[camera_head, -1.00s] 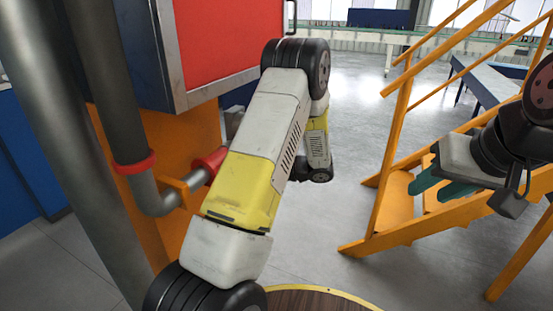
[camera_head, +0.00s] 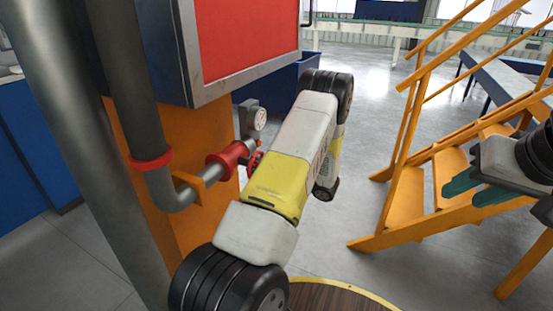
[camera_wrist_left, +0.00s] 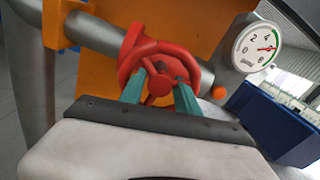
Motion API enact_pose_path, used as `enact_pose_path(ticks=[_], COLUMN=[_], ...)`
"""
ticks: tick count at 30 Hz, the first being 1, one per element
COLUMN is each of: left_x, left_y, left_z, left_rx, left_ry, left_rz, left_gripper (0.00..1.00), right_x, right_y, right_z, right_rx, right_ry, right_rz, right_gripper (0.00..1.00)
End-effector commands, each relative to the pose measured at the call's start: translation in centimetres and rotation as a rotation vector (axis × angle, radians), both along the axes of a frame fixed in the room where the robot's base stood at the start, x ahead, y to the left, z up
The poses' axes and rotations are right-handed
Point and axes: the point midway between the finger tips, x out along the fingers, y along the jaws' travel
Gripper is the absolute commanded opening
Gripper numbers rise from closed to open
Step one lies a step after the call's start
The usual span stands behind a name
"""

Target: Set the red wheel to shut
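The red wheel (camera_wrist_left: 136,60) sits on a grey pipe in the left wrist view, its rim facing my left gripper. In the head view only a sliver of the wheel (camera_head: 255,161) shows beside my left forearm. My left gripper (camera_wrist_left: 160,88) has its two teal fingers apart at the wheel, one on each side of its red hub. I cannot tell whether they touch the rim or spokes. In the head view my left gripper is hidden behind my arm. My right gripper (camera_head: 476,188) is open and empty, its teal fingers apart in front of the orange stairs.
A round gauge (camera_wrist_left: 256,47) stands right of the wheel, with a blue bin (camera_wrist_left: 265,115) beyond it. The pipe (camera_head: 160,190) runs along an orange pillar (camera_head: 210,220) under a red-panelled cabinet (camera_head: 245,35). Orange stairs (camera_head: 410,200) stand right; open floor lies between.

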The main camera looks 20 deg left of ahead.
Motion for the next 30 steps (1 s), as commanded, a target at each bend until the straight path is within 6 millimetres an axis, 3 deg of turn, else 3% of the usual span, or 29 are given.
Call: enact_pose_path(ticks=[8, 14, 23, 30], left_x=[0.01, 0.02, 0.03, 0.06], left_y=[0.21, 0.19, 0.16, 0.12], left_z=[0.02, 0.02, 0.03, 0.05], left_rx=[0.0, 0.0, 0.002, 0.011], left_ry=[0.0, -0.001, 0.02, 0.132], left_rz=[0.0, 0.0, -0.001, -0.002], left_gripper=[0.39, 0.0, 0.0, 0.0], right_x=[0.0, 0.0, 0.0, 0.0], right_y=[0.0, 0.0, 0.0, 0.0], right_z=[0.0, 0.0, 0.0, 0.0], right_rx=[0.0, 0.0, 0.0, 0.0], right_ry=[0.0, 0.0, 0.0, 0.0], right_rz=[0.0, 0.0, 0.0, 0.0], right_gripper=[0.39, 0.39, 0.39, 0.39])
